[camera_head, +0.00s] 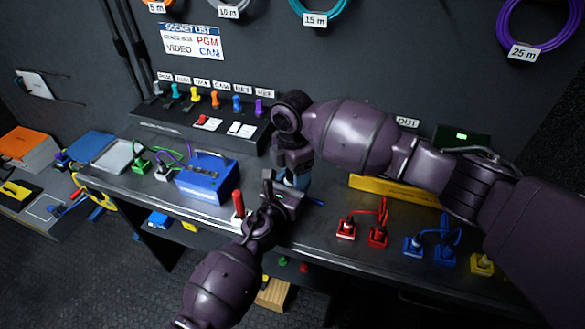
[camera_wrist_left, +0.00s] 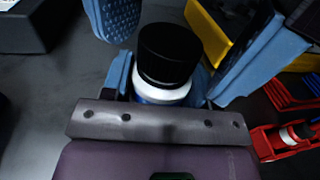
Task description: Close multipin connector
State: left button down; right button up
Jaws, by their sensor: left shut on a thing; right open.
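The multipin connector (camera_wrist_left: 163,94) shows in the left wrist view as an upright cylinder with a black top (camera_wrist_left: 170,52), a white ring and a blue body. My left gripper (camera_head: 290,192) is shut on it low down; its pads show beside the blue body. My right gripper (camera_head: 293,172) comes down from above, just over my left one. In the left wrist view its two blue-padded fingers (camera_wrist_left: 185,35) stand open on either side of the black top, with visible gaps. In the head view the connector is mostly hidden between the two grippers.
The desk (camera_head: 330,205) carries a blue box (camera_head: 207,178) at left, a red-handled item (camera_head: 238,203) beside my left gripper, and red (camera_head: 362,232) and blue (camera_head: 430,246) plugs at right. A yellow bar (camera_head: 395,190) lies behind them. A socket panel (camera_head: 205,125) stands behind.

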jog(key=shift+r, duration=2.2)
jog(key=shift+w+r, duration=0.15)
jog(key=shift+r, duration=0.15)
jog(key=w+r, duration=0.1)
jog(key=d+r+n+t, duration=0.1)
jog(key=r, duration=0.1)
jog(key=shift+w+r+h, duration=0.1)
jog(key=shift+w+h, duration=0.3)
jog(key=shift+d+r+n, duration=0.15)
jog(key=shift+r+n, duration=0.05)
jog(key=shift+n, duration=0.6)
jog(key=n, duration=0.3)
jog(key=shift+s, duration=0.2)
jog(key=n, duration=0.2)
jog(key=s+f+n, duration=0.1)
jog(key=n, duration=0.1)
jog(key=shift+g, duration=0.4)
jog(key=shift+s+a+n+y, duration=0.1)
jog(key=shift+a+n+y, duration=0.1)
jog(key=shift+n, duration=0.55)
jog(key=shift+s+a+n+y, duration=0.1)
jog(key=shift+a+n+y, duration=0.1)
jog(key=shift+n, duration=0.55)
